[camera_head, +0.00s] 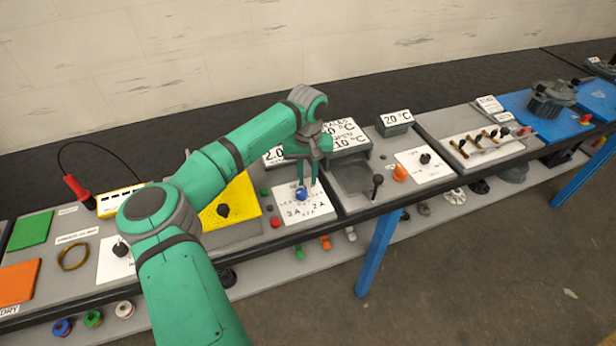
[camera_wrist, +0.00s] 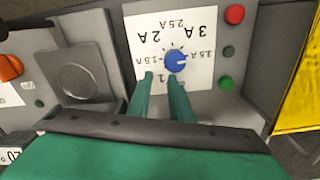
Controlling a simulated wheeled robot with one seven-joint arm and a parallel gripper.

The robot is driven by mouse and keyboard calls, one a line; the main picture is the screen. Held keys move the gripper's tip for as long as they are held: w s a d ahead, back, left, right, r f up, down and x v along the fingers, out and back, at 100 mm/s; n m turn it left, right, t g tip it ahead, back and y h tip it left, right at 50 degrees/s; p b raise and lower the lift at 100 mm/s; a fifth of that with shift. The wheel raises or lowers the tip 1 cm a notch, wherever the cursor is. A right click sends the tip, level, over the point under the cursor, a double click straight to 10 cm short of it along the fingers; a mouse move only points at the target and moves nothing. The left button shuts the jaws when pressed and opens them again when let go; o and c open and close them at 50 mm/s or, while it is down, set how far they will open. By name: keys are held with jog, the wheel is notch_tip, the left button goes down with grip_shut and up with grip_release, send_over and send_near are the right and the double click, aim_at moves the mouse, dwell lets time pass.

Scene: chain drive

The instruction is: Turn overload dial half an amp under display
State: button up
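The overload dial (camera_head: 301,194) is a small blue knob on a white card with amp labels. In the wrist view the dial (camera_wrist: 176,61) stands among upside-down marks from 1 to 3.5 A. A pale mark on it seems to point right, towards 3.5 A. The display (camera_head: 273,155) behind it begins "2.0"; my arm hides the rest. My gripper (camera_head: 308,184) points down over the card. In the wrist view my gripper (camera_wrist: 161,77) has its fingers apart with nothing between them. The right fingertip is close to the dial; I cannot tell if they touch.
Beside the card are a red button (camera_wrist: 235,14) and green buttons. A yellow panel (camera_head: 236,203) lies to its left in the head view. A grey tray (camera_head: 354,179) and a black lever (camera_head: 377,183) stand to the right. Another sign box (camera_head: 345,138) stands behind.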

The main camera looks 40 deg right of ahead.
jog(key=shift+o, duration=1.2)
jog(key=shift+w+f, duration=0.2)
jog(key=shift+f, duration=0.25)
jog(key=shift+w+a+r, duration=0.15)
jog(key=shift+r, duration=0.6)
notch_tip(320, 180, up, 11)
notch_tip(320, 180, up, 11)
jog(key=shift+s+f, duration=0.2)
jog(key=shift+s, duration=0.1)
